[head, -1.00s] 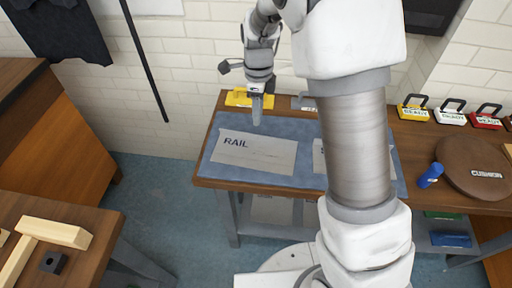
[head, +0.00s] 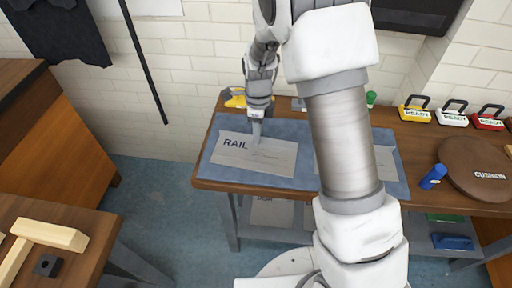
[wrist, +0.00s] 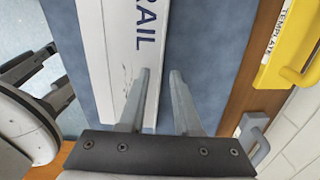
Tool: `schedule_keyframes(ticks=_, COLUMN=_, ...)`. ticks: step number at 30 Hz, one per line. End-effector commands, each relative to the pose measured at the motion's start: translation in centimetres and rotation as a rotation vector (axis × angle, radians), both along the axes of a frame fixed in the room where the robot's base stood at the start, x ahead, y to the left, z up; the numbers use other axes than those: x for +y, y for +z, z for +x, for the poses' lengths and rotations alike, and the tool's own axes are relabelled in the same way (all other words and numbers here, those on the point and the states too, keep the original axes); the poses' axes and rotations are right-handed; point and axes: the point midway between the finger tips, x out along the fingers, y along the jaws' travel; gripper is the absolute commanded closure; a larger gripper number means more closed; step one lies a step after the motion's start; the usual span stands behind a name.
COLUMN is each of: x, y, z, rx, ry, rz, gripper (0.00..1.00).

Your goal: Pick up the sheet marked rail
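The sheet marked RAIL (head: 237,158) is a flat grey rectangle lying on the blue mat (head: 301,180) on the bench. In the wrist view the sheet (wrist: 110,45) runs up the picture, its lettering along the right edge.
A second sheet (head: 384,161) lies to the right, partly behind my arm. A yellow template (wrist: 284,45) lies at the bench's back edge by the wall. A blue cylinder (head: 433,177) and a round brown cushion (head: 474,168) are on the right.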

Motion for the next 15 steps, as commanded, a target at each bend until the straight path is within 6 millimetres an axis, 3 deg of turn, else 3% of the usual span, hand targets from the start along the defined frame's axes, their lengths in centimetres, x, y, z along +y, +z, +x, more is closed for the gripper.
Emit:
schedule_keyframes(ticks=1, x=0.00, y=0.02, z=0.00, rx=0.000, ry=0.000, rz=0.000, gripper=0.79)
schedule_keyframes(ticks=5, x=0.01, y=0.03, z=0.01, rx=0.000, ry=0.000, rz=0.000, gripper=1.00)
schedule_keyframes(ticks=15, x=0.01, y=0.05, z=0.01, rx=0.000, ry=0.000, rz=0.000, gripper=1.00)
